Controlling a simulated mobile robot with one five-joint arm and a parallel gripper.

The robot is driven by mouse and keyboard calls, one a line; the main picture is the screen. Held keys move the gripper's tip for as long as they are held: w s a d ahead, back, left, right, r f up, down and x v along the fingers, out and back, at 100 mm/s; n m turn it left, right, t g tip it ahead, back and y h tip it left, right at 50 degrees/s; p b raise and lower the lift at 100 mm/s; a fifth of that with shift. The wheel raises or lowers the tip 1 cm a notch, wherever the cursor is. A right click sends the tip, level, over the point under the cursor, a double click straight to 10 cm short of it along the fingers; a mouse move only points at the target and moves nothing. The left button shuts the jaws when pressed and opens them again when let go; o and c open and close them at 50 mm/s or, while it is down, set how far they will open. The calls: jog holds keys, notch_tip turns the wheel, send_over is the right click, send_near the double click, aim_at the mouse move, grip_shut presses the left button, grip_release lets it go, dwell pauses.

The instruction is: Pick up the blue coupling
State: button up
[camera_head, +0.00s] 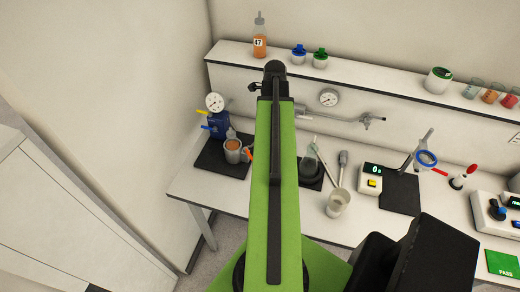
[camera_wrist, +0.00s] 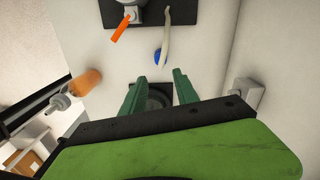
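A small blue piece (camera_wrist: 158,56) with a pale curved tube-like part shows in the wrist view, above my gripper. It looks like the blue coupling, but it is too small to be certain. My gripper (camera_wrist: 157,78) has two green fingers spread apart with nothing held between them; the blue piece lies beyond the fingertips, apart from them. In the head view, my green arm hides the fingers. A blue-topped small container (camera_head: 298,54) and a green-topped one (camera_head: 320,58) stand on the shelf there.
The shelf (camera_head: 400,92) also carries an orange bottle (camera_head: 260,40) and several beakers. Below, the bench holds a blue device (camera_head: 217,125) on a black mat, glassware, a scale (camera_head: 370,180) and a stand. In the wrist view, an orange handle (camera_wrist: 122,27) shows near a black mat.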

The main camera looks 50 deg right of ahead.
jog(key=shift+w+a+r, duration=0.1)
jog(key=shift+w+a, duration=0.2)
jog(key=shift+a, duration=0.2)
jog(key=o, duration=0.5)
jog(key=shift+s+d, duration=0.25)
jog(key=shift+d, duration=0.3)
notch_tip(320, 180, down, 13)
jog(key=b, duration=1.2)
jog(key=shift+a+r, duration=0.15)
jog(key=shift+r, duration=0.1)
jog(key=f+b, duration=0.1)
jog(key=b, duration=0.1)
jog(key=f+b, duration=0.1)
jog(key=f, duration=0.1)
jog(key=f+b, duration=0.2)
jog(key=shift+s+d+f+b, duration=0.2)
jog(key=shift+d+b, duration=0.05)
jog(key=shift+b, duration=0.1)
jog(key=shift+r, duration=0.15)
